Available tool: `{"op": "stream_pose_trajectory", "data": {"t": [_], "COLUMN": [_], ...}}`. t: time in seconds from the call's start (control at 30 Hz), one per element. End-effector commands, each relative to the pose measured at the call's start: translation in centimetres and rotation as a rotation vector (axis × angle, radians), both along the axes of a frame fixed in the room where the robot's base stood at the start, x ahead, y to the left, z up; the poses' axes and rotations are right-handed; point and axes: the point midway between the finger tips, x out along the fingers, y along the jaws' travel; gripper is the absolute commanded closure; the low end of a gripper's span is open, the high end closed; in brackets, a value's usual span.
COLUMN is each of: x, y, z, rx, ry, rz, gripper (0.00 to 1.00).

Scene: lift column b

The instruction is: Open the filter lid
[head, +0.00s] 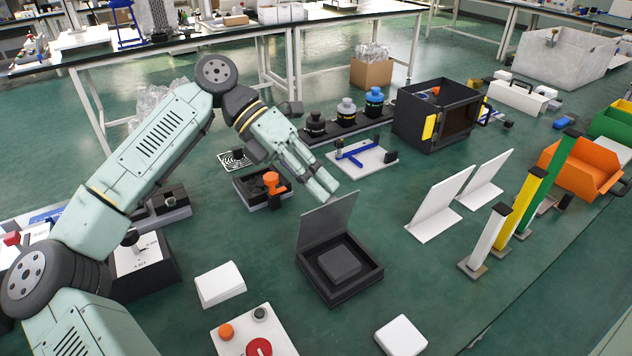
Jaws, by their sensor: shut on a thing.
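The filter box (357,291) is a dark, shallow square box on the green worktop near the picture's centre. Its filter lid (328,222) is a thin grey plate, raised and standing steeply up from the back edge. A dark grey square block (340,263) lies inside the open box. My gripper (326,190) reaches down from the upper left, and its fingertips are at the lid's upper edge. It is shut on the lid; the exact contact is partly hidden behind the plate.
A black holder with an orange knob (271,181) stands close left of my gripper. A white plate with a blue handle (361,157) lies behind. White tilted panels (436,208) stand to the right. A white wedge (219,284) and button panel (236,342) are at front left.

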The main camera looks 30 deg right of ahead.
Motion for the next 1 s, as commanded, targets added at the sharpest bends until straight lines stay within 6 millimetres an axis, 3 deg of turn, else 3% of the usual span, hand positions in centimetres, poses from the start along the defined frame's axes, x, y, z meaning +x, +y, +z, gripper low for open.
{"op": "stream_pose_trajectory", "data": {"t": [0.03, 0.07, 0.1, 0.27, 0.73, 1.0], "x": [0.3, 0.3, 0.3, 0.3, 0.8, 4.0], "y": [0.1, 0.2, 0.2, 0.2, 0.3, 2.3], "z": [-1.4, -1.4, -1.4, -1.4, -0.8, 2.6], "rx": [0.023, 0.023, 0.023, 0.025, 0.025, 0.02], "ry": [-0.012, -0.012, -0.012, -0.011, -0.013, -0.013], "rz": [0.001, 0.001, 0.001, 0.001, 0.006, 0.008], "gripper": [1.0, 1.0, 0.86, 0.75, 0.75, 0.75]}}
